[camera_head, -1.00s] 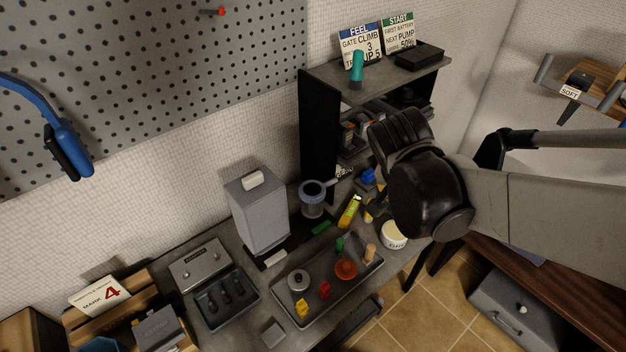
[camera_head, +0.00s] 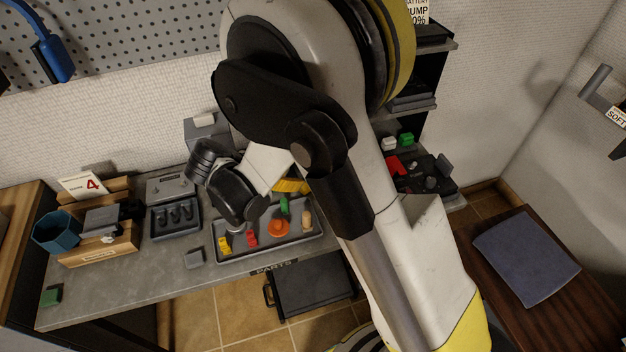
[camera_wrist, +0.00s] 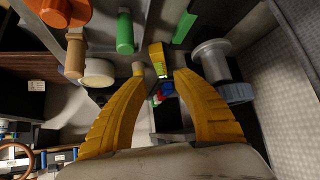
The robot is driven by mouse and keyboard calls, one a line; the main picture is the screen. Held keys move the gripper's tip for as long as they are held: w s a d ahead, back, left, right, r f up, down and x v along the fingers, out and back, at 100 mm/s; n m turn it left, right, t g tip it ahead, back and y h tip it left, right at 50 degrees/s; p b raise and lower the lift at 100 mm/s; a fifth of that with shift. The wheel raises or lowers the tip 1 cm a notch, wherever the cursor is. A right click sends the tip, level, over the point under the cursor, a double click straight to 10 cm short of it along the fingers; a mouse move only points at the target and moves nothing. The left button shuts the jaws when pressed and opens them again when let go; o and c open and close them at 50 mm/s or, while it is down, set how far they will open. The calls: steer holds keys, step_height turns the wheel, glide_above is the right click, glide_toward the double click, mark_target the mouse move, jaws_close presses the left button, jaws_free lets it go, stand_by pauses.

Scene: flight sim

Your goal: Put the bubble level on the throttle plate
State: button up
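The bubble level (camera_wrist: 157,57), a small yellow block with a green window, lies just beyond my fingertips in the wrist view. My gripper (camera_wrist: 158,76) is open, its two yellow fingers apart and nothing between them that I can see held. In the head view a yellow finger (camera_head: 292,186) shows above the parts tray, partly behind my arm; the level cannot be made out there. A dark panel with red, green and white pieces (camera_head: 432,183) sits at the right on a low shelf; I cannot tell whether it is the throttle plate.
The parts tray (camera_head: 228,257) holds an orange piece (camera_head: 279,228), a wooden peg (camera_head: 306,222) and other small parts. A grey cup-like part (camera_wrist: 212,59) and green strip (camera_wrist: 185,25) lie near the level. A cream tub (camera_wrist: 99,73) is left of it.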

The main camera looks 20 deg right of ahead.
steer(key=b+x, duration=0.5)
steer(key=x, duration=0.6)
steer(key=shift+s+a, duration=0.1)
jaws_close()
